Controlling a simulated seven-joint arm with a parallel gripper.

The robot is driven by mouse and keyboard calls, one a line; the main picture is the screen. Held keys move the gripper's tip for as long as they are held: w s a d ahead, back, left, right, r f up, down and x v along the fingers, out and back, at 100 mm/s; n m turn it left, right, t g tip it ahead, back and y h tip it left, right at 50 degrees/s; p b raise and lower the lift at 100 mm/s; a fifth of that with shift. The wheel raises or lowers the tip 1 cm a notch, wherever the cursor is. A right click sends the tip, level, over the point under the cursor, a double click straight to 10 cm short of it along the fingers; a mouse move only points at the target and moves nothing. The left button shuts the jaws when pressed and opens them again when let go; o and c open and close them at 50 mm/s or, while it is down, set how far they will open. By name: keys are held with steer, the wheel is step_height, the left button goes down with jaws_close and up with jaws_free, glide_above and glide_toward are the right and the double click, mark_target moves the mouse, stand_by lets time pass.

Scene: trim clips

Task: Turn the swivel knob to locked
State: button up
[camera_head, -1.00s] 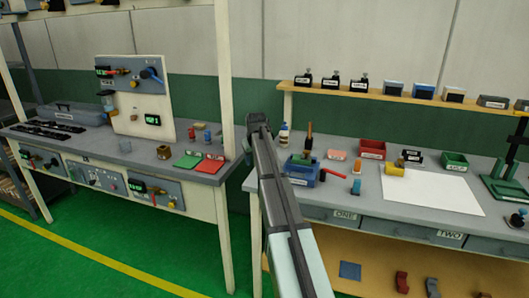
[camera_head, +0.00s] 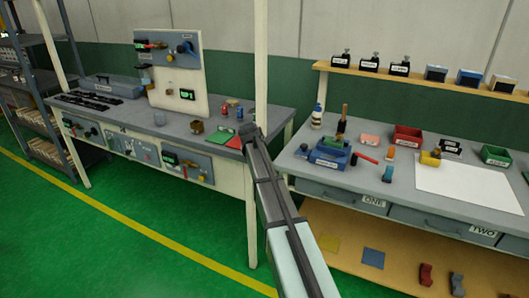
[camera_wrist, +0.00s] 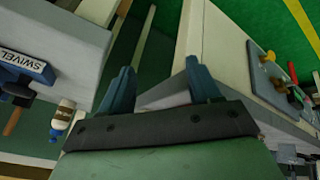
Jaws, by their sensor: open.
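In the wrist view a white label (camera_wrist: 25,62) reading SWIVEL shows on a blue part at the left edge. I cannot make out the knob itself or its setting. My gripper (camera_head: 250,132) is held in the gap between the two benches, left of the blue fixture and apart from it. In the wrist view its two blue fingers (camera_wrist: 161,84) are spread with nothing between them.
A white bottle (camera_head: 317,116) and a brown-handled tool (camera_head: 342,122) stand behind the fixture. A red bin (camera_head: 407,138) and white sheet (camera_head: 468,190) lie to its right. The left bench (camera_head: 170,128) carries panels with knobs. A pale post (camera_head: 261,60) stands behind my gripper.

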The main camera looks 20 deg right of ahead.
steer(key=s+a+f, duration=0.2)
steer(key=s+f, duration=0.1)
steer(key=f, duration=0.3)
steer(key=s+a+f+g, duration=0.1)
steer(key=s+a+f, duration=0.1)
steer(key=f, duration=0.5)
steer(key=shift+s+f, duration=0.2)
steer(key=shift+s, duration=0.4)
steer(key=s+a+f+g+y, duration=0.1)
steer(key=s+a+f+g, duration=0.2)
steer(key=s+f, duration=0.8)
steer(key=s+a+f+g+y, duration=0.1)
steer(key=s+a+f+g, duration=0.2)
steer(key=s+f, duration=0.8)
steer(key=s+a+f+g+y, duration=0.1)
steer(key=s+f+g, duration=0.3)
steer(key=s, duration=3.3)
step_height(320, 180, down, 7)
steer(key=shift+s+a+g, duration=0.3)
steer(key=shift+s+a, duration=0.05)
steer(key=shift+a, duration=0.55)
